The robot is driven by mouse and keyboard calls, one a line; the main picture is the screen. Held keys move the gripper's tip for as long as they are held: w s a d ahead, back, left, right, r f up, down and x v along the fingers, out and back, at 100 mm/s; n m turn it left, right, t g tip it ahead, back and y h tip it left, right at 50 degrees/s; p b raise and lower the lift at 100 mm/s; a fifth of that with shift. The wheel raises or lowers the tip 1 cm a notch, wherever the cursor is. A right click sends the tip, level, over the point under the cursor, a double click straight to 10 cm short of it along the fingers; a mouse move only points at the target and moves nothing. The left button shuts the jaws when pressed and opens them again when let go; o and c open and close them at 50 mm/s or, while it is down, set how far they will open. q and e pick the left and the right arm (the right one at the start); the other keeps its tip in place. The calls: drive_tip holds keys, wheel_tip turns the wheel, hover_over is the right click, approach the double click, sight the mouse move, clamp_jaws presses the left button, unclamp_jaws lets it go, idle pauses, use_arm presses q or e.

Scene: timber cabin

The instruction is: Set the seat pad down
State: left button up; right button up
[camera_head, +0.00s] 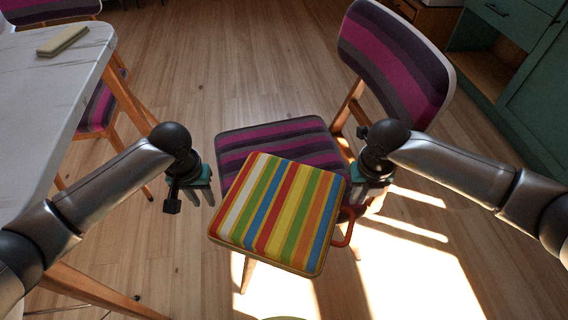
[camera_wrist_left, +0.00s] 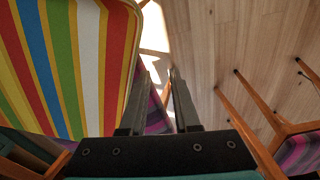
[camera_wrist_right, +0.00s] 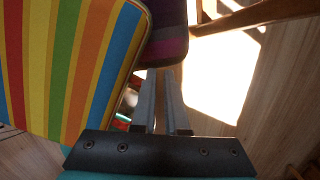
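The seat pad (camera_head: 279,213), with rainbow stripes and a red handle (camera_head: 346,228) at its right side, lies over the purple-and-grey striped chair seat (camera_head: 270,137). It is turned relative to the seat and covers its near part; whether it rests flat cannot be told. My left gripper (camera_head: 189,196) is left of the pad, apart from it, with an empty gap between its fingers; the pad also shows in the left wrist view (camera_wrist_left: 75,60). My right gripper (camera_head: 370,194) is close beside the pad's right edge, its fingers slightly parted and empty; the pad shows beside them (camera_wrist_right: 70,60).
The chair's backrest (camera_head: 395,62) rises at the back right. Green cabinets (camera_head: 520,80) stand at the right. Wooden floor is clear behind the chair.

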drive_tip(key=shift+o, duration=1.2)
drive_tip(key=shift+r, duration=0.15)
use_arm(q)
wheel_tip(320, 180, up, 12)
drive_tip(key=shift+s, duration=0.4)
use_arm(e)
wheel_tip(320, 180, up, 12)
drive_tip(key=shift+s, duration=0.45)
